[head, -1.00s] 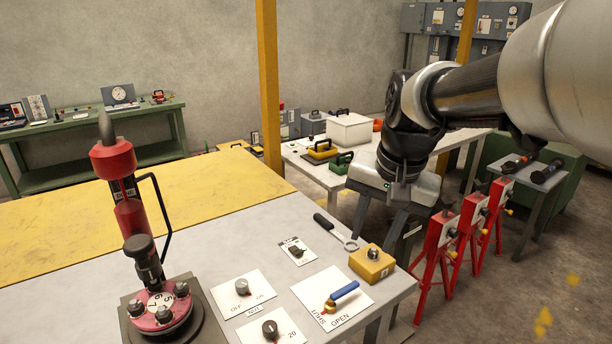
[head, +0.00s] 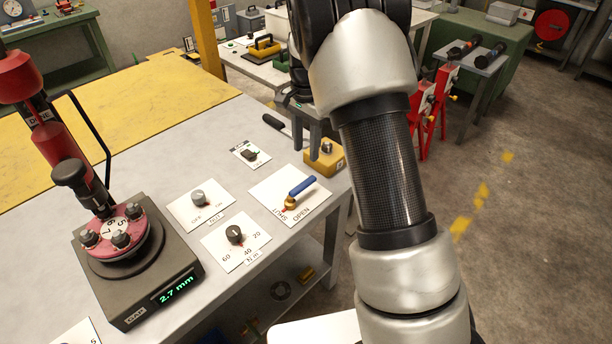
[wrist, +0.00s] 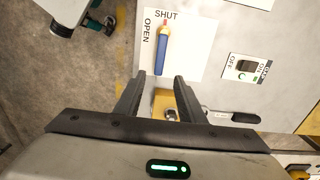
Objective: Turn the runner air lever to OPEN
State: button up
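The runner air lever has a blue handle (head: 302,186) on a brass body (head: 290,202), mounted on a white plate (head: 268,194) marked SHUT and OPEN. OPEN is printed on the left there. My gripper (wrist: 157,76) is open with nothing between its fingers. It is above the table's edge area, short of the handle.
A yellow box with a knob (head: 325,158) stands beside the lever plate, beneath my gripper. Open floor (head: 520,250) lies right.

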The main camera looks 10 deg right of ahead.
aim_at(306, 182)
notch_tip(306, 182, down, 11)
jog(key=shift+f, duration=0.2)
grip_shut()
dwell(0.3)
